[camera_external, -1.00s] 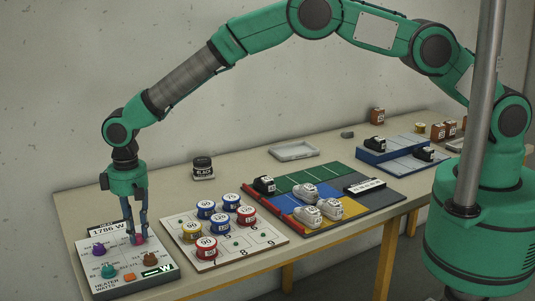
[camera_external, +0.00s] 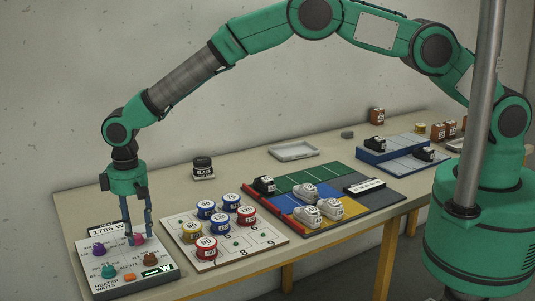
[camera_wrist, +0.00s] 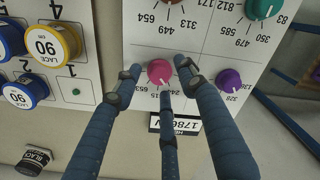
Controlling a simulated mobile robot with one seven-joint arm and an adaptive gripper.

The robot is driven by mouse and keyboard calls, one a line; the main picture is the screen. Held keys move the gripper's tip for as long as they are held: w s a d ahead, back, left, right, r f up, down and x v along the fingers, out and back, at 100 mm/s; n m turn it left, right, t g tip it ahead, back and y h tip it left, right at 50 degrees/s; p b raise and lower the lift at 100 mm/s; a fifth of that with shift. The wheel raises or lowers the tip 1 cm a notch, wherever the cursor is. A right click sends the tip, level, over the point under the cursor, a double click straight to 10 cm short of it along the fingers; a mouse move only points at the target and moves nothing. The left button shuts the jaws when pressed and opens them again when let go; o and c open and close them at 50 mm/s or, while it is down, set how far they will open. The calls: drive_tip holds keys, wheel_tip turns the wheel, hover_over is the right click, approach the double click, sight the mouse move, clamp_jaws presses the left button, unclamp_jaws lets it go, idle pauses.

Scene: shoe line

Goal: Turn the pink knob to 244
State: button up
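The pink knob (camera_external: 139,240) sits at the back right of the control panel (camera_external: 122,289). In the wrist view the pink knob (camera_wrist: 160,72) lies between my gripper's blue fingers, with small gaps beside it. My gripper (camera_external: 138,234) is open, pointing down with its fingertips around the knob. In the wrist view my gripper (camera_wrist: 161,77) shows three fingers; the lower one covers part of the knob's scale. A 653 label shows beside the knob; the labels near the lower finger are partly hidden, and the exact setting is too small to read. The display (camera_external: 104,230) reads 1786 W.
Purple (camera_external: 99,249), teal (camera_external: 108,271) and brown (camera_external: 150,258) knobs share the panel, with an orange button (camera_external: 130,277). A white board (camera_external: 210,263) with several lace tins stands close on the right. A black jar (camera_external: 203,168) stands behind.

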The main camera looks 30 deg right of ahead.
sight(137, 235)
wheel_tip(137, 235, up, 12)
idle(0.8)
idle(0.3)
